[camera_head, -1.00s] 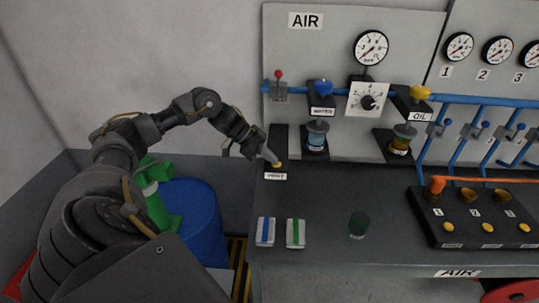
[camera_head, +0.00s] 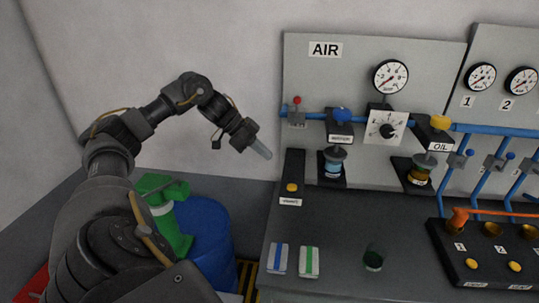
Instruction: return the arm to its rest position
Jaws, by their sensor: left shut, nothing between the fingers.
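My left arm comes in from the left and reaches toward the bench. My left gripper (camera_head: 262,152) is shut and empty, held in the air left of the AIR panel (camera_head: 350,78). It is apart from the black box with a yellow button (camera_head: 291,187) and sits above and to the left of it. My right gripper does not show.
The dark bench (camera_head: 335,230) holds a blue-striped block (camera_head: 278,258), a green-striped block (camera_head: 309,262) and a dark green cup (camera_head: 374,257). A blue barrel (camera_head: 212,245) and a green object (camera_head: 160,190) stand left of the bench. The wall space around the gripper is clear.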

